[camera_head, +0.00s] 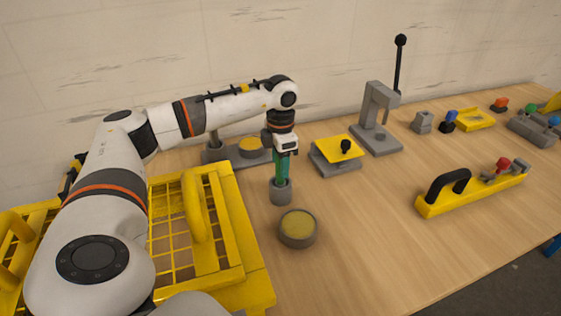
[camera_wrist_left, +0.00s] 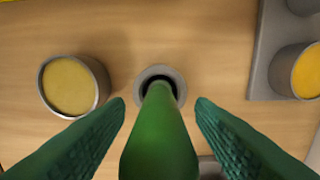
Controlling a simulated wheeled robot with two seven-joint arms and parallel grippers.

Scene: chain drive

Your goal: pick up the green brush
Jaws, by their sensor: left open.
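The green brush (camera_wrist_left: 160,135) stands upright in a small grey round holder (camera_head: 281,192) on the wooden table. In the left wrist view its green handle rises toward the camera between the two fingers, and its lower end is inside the holder's dark opening. My left gripper (camera_wrist_left: 163,108) is open, with one green ridged finger on each side of the handle and a visible gap to both. In the head view my left gripper (camera_head: 284,168) points straight down over the holder and hides most of the brush. My right gripper is not in view.
A round tin with yellow content (camera_head: 298,228) stands just in front of the holder. A yellow crate (camera_head: 256,262) is at the left. A grey stand with a yellow plate (camera_head: 340,153) and a lever press (camera_head: 378,125) are to the right. The table's middle is clear.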

